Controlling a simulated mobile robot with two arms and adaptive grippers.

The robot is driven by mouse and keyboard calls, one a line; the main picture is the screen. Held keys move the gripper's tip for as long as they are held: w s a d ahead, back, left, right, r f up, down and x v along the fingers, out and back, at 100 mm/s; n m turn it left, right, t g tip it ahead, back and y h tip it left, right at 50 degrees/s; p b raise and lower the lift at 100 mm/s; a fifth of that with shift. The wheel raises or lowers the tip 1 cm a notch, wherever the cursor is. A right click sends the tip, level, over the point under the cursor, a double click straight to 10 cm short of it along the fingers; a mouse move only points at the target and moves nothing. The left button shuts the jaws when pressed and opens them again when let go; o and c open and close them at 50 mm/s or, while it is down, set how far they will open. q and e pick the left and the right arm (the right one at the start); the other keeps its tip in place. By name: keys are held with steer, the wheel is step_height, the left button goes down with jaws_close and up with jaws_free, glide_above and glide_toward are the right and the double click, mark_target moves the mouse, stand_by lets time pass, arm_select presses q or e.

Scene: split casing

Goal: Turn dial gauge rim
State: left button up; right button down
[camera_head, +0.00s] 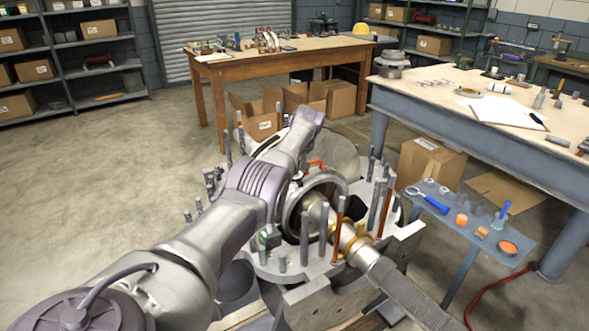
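The split casing (305,268) stands open in the middle of the head view, with a shaft (378,268) lying through it and upright studs around its flange. A small block with a green face (264,236) sits on the near flange; I cannot tell whether it is the dial gauge. No gauge rim can be made out clearly. My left arm reaches from the lower left across the casing, its far end over the back of the casing. The fingers of my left gripper are hidden or too unclear to make out. My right gripper is not in view.
A small blue side table (462,238) with a magnifier and small parts stands right of the casing. A workbench (440,88) is behind it, with cardboard boxes (432,160) below. A wooden table (240,66) stands at the back. The floor at left is clear.

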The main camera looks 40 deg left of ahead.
arm_select(q)
steer(key=o, duration=1)
steer(key=shift+s+d+f, duration=0.1)
steer(key=shift+f, duration=0.55)
steer(key=o, duration=0.7)
steer(key=shift+o, duration=0.2)
steer(key=shift+r, duration=0.2)
steer(key=shift+w+r, duration=0.2)
steer(key=shift+r, duration=0.25)
steer(key=v, duration=1.1)
steer(key=shift+d, duration=0.1)
